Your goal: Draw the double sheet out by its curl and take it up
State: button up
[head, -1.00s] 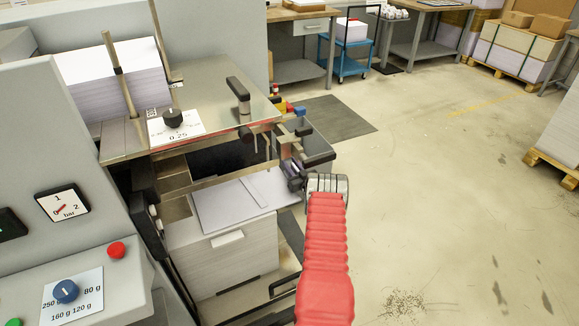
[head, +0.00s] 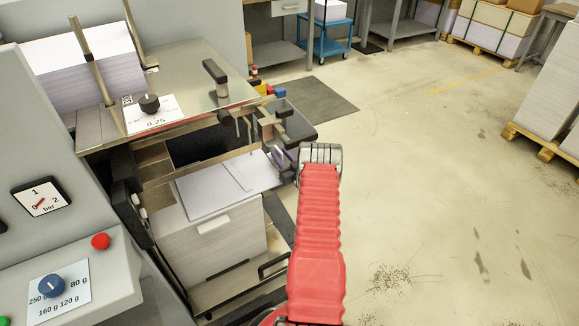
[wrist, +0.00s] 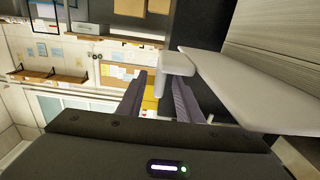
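In the head view a white sheet (head: 257,173) lies at the top of the paper stack and sticks out to the right, towards my gripper (head: 281,160). In the wrist view the sheet (wrist: 245,95) spreads to the right, with a pale curled lip (wrist: 178,63) at its left end. My gripper (wrist: 160,98) has two dark fingers, apart, with a clear gap between them. The lip is just beyond the fingertips, nearer the right finger. I cannot tell whether they touch. Whether the sheet is double does not show.
The paper stack (head: 215,238) stands beneath the machine's metal table (head: 190,85), which overhangs it. Dark machine parts (head: 292,125) sit close above my gripper. A control panel (head: 75,270) is at lower left. Open floor (head: 430,190) lies to the right.

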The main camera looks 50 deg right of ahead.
jog(key=v, duration=0.7)
jog(key=shift+s, duration=0.2)
dwell(0.4)
